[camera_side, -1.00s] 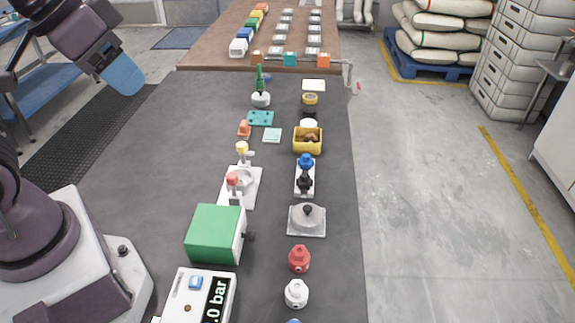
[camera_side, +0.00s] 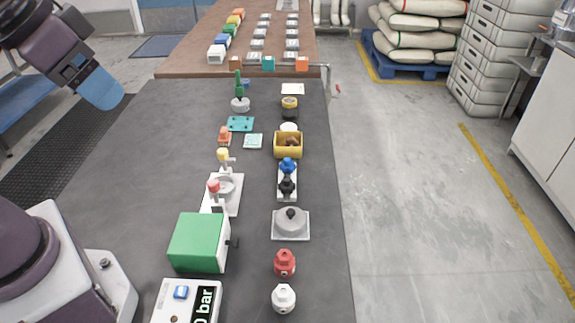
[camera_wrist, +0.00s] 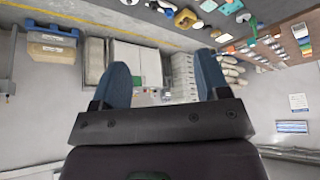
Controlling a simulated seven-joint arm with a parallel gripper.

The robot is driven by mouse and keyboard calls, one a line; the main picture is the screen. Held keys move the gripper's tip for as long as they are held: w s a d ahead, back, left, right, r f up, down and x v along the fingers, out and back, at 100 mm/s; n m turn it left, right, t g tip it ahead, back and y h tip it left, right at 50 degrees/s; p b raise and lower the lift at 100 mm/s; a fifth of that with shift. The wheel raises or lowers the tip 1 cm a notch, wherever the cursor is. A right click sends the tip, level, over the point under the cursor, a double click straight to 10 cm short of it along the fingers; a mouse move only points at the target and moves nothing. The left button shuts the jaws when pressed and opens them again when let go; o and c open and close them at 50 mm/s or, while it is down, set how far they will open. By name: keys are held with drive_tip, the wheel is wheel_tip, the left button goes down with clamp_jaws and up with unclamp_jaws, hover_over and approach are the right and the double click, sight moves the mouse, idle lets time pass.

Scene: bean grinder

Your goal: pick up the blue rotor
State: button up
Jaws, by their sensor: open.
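A blue knobbed part (camera_side: 288,165), which looks like the blue rotor, sits on a white base plate (camera_side: 281,193) in the right-hand row on the dark table in the side view. A black knobbed part (camera_side: 287,186) is on the same plate, just in front of it. My gripper (camera_side: 103,92) is raised at the upper left of the side view, well away from the blue part. In the wrist view its two blue fingers (camera_wrist: 162,68) are apart with nothing held between them. I cannot pick out the blue part surely in the wrist view.
Close around the blue part are a yellow bin (camera_side: 288,153), a grey lidded piece (camera_side: 291,224) and a white stand (camera_side: 222,197). A green box (camera_side: 199,243) and red fitting (camera_side: 285,262) are nearer. The table's left side (camera_side: 130,170) is clear.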

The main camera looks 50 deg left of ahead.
drive_tip(key=n+g+y, duration=0.3)
drive_tip(key=n+y, duration=0.1)
drive_tip(key=n, duration=0.8)
approach(288, 159)
drive_tip(key=x, duration=1)
drive_tip(key=shift+f, duration=0.15)
